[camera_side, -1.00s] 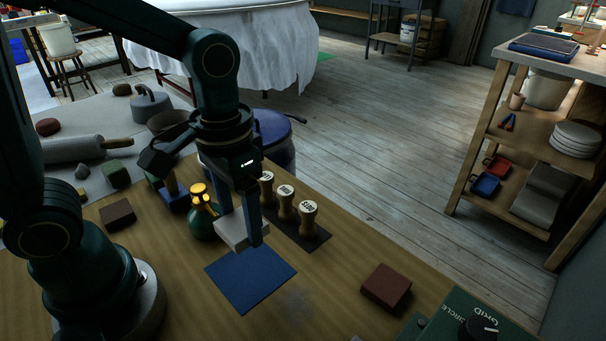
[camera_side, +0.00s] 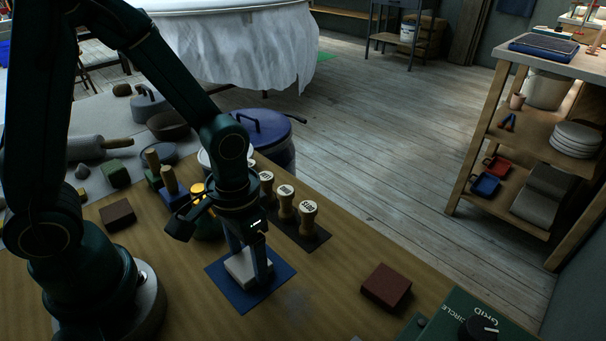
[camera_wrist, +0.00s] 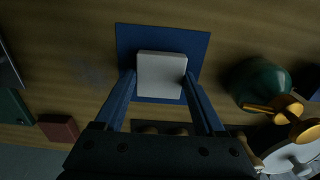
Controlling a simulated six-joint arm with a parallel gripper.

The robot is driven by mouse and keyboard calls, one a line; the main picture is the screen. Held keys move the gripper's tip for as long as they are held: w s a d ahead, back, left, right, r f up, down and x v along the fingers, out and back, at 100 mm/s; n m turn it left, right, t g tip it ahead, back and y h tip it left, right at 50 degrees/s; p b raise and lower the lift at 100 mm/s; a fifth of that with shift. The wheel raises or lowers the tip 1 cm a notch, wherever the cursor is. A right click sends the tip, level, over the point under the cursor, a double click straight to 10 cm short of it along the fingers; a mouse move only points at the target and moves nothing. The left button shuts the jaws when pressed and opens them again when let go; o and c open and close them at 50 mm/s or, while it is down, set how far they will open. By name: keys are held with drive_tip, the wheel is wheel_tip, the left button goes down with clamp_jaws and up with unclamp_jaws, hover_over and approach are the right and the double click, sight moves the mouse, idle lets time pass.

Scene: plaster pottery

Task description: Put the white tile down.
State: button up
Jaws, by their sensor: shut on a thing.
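The white tile (camera_side: 240,268) is between the fingers of my gripper (camera_side: 250,275), low over the blue square mat (camera_side: 220,284). My gripper is shut on it. In the wrist view the tile (camera_wrist: 162,68) lies flat between the two fingertips (camera_wrist: 160,75), within the outline of the blue mat (camera_wrist: 192,40). I cannot tell whether the tile touches the mat or is just above it. The fingers hide part of the tile in the side view.
Wooden stamps (camera_side: 307,216) stand on a dark strip behind the mat. A green bottle with a gold top (camera_wrist: 256,85) is close beside it. A red-brown block (camera_side: 386,287) sits to the right, and a green control box (camera_side: 460,318) at the front right. A brown block (camera_side: 117,214) lies left.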

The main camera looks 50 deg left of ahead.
sight(249, 262)
drive_tip(key=shift+f, duration=0.15)
drive_tip(key=o, duration=1.4)
drive_tip(key=shift+o, duration=0.2)
drive_tip(key=s+a+r+t, duration=0.1)
drive_tip(key=s+r+t, duration=0.1)
drive_tip(key=r, duration=0.5)
drive_tip(key=s+a+r+t, duration=0.1)
drive_tip(key=a+r+t, duration=0.1)
drive_tip(key=r, duration=0.6)
drive_tip(key=shift+s+r+t, duration=0.2)
drive_tip(key=shift+s+t, duration=0.15)
drive_tip(key=shift+t, duration=0.45)
